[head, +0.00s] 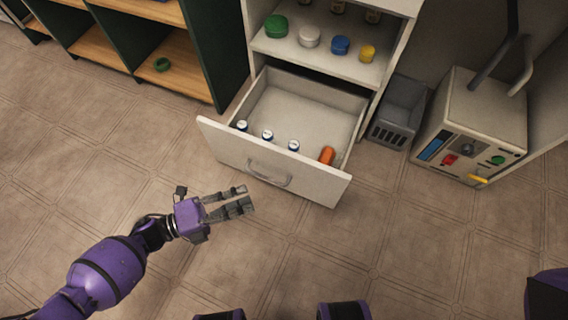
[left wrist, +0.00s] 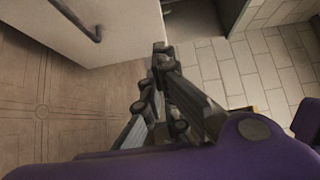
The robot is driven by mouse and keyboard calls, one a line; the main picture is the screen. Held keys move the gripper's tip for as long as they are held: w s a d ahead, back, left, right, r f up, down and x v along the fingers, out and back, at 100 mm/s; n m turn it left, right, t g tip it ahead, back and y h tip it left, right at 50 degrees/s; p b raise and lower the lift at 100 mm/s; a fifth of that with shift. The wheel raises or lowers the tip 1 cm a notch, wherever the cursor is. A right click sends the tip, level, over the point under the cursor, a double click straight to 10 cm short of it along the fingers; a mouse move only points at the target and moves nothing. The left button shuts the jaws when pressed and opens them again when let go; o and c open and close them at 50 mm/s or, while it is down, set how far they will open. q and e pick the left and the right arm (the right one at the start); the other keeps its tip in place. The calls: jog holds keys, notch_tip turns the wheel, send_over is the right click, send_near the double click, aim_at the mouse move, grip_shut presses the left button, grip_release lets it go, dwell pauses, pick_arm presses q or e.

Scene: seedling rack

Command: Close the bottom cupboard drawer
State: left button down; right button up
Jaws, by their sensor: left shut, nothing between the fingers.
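The bottom cupboard drawer (head: 207,139) is pulled well out of the white cupboard (head: 385,66). Its front carries a curved grey handle (head: 268,176). Several small white-capped bottles and an orange item (head: 327,155) are inside it. My left gripper (head: 247,198) is shut and empty, in front of the drawer and a little left of the handle in the head view, apart from it. In the left wrist view the gripper fingers (left wrist: 160,65) are together, with the drawer front (left wrist: 125,35) and handle (left wrist: 82,22) at upper left. My right gripper is out of view.
A shelf above the drawer holds a green (head: 276,25), a white (head: 309,36), a blue and a yellow lidded item. A grey bin (head: 401,108) and a beige machine (head: 474,128) stand to the right. A green-sided shelf unit (head: 198,45) is at left. The tiled floor in front is clear.

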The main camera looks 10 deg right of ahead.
pick_arm(q)
jog(key=w+b+x, duration=0.2)
jog(key=x, duration=1.1)
jog(key=shift+w+a+b, duration=0.4)
jog(key=shift+r, duration=0.2)
jog(key=shift+w+d, duration=0.1)
